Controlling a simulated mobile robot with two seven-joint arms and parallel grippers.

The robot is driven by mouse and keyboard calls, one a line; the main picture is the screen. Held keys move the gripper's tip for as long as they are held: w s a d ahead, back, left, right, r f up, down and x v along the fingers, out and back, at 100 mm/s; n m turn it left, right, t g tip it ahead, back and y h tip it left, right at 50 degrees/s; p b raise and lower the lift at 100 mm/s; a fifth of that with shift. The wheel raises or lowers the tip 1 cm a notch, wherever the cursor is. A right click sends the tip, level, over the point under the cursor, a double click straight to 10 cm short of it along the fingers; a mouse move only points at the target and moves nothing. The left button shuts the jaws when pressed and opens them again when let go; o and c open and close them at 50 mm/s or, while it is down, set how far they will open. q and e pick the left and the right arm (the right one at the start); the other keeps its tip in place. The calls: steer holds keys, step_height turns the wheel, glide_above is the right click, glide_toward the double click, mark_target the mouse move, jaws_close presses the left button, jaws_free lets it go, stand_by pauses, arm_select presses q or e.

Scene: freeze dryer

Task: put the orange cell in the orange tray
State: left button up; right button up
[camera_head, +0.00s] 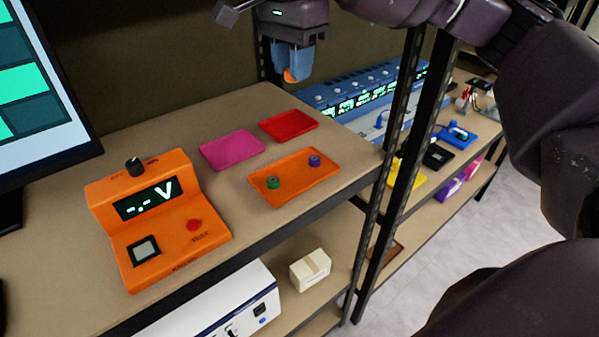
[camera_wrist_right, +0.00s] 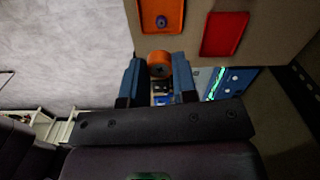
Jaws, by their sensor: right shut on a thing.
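My right gripper (camera_head: 291,66) is shut on the orange cell (camera_head: 292,75) and holds it in the air above the back of the table. In the right wrist view the orange cell (camera_wrist_right: 159,66) sits between the two blue fingers (camera_wrist_right: 160,78). The orange tray (camera_head: 319,190) lies near the table's front right edge, below and in front of the gripper. A green cell (camera_head: 272,183) and a purple cell (camera_head: 314,161) stand in it. Part of the tray (camera_wrist_right: 176,29) also shows in the right wrist view. My left gripper is not in view.
A pink tray (camera_head: 231,149) and a red tray (camera_head: 288,125) lie behind the orange tray. An orange meter (camera_head: 157,219) stands at left beside a monitor (camera_head: 45,85). Dark shelf posts (camera_head: 396,150) rise at the table's right edge. A blue device (camera_head: 365,92) stands beyond.

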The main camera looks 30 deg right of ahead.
steer(key=shift+f, duration=0.25)
glide_above(295, 175)
steer(key=shift+n, duration=0.3)
step_height(295, 175, down, 15)
steer(key=shift+f, duration=2.3)
steer(key=shift+f+b, duration=0.15)
steer(key=shift+b, duration=0.15)
steer(key=o, duration=0.5)
steer(key=shift+o, duration=1.2)
